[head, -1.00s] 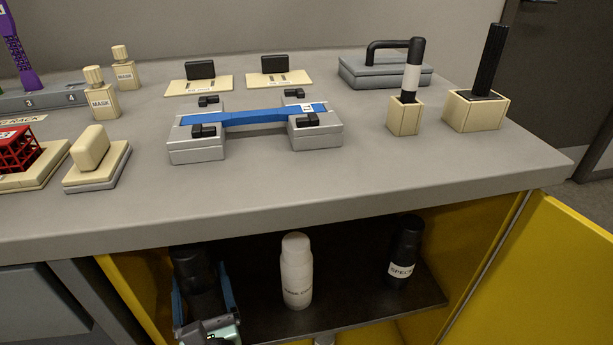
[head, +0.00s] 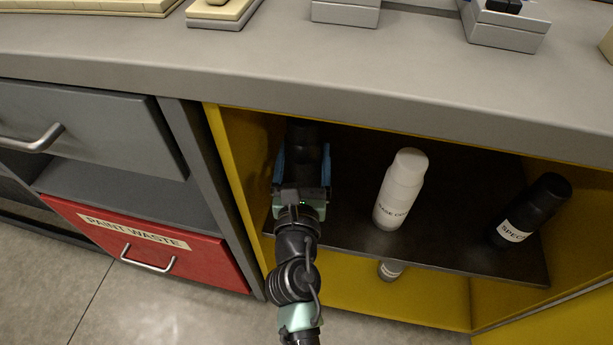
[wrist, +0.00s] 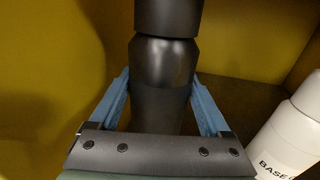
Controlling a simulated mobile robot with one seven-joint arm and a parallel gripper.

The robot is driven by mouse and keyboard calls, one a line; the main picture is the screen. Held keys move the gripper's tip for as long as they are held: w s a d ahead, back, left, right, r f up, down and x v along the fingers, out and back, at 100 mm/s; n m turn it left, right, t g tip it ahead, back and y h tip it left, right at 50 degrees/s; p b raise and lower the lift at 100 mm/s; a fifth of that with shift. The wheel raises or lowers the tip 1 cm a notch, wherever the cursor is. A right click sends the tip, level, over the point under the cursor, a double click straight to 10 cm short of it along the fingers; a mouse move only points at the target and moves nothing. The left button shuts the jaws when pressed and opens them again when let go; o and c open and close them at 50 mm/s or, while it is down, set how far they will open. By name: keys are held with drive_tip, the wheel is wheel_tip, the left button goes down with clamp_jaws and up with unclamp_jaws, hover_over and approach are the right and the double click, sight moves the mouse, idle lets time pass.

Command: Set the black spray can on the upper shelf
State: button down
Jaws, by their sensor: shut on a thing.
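A black spray can (head: 304,136) is between the blue fingers of my gripper (head: 303,163), at the left end of the upper shelf (head: 450,235) in the yellow cabinet. In the wrist view the black can (wrist: 163,62) looks upright, with the fingers of my gripper (wrist: 161,100) shut on either side of it. Its base is hidden by my gripper, so I cannot tell whether it touches the shelf. A white can (head: 400,188) marked BASE stands to its right. Another black can (head: 530,210), with a label starting SPEC, stands farther right.
The grey counter (head: 300,85) overhangs the cabinet closely above my gripper. The yellow left wall (head: 240,160) is near it. Another can (head: 390,270) shows below the shelf. A red PAINT WASTE drawer (head: 150,240) is at left. Bare shelf lies between the standing cans.

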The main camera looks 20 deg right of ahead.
sight(304, 172)
drive_tip(key=shift+f+b, duration=1.85)
drive_tip(key=shift+f, duration=0.55)
drive_tip(key=shift+f, duration=0.2)
unclamp_jaws()
drive_tip(key=shift+r, duration=0.2)
drive_tip(key=v, duration=1.2)
drive_tip(key=shift+p, duration=0.3)
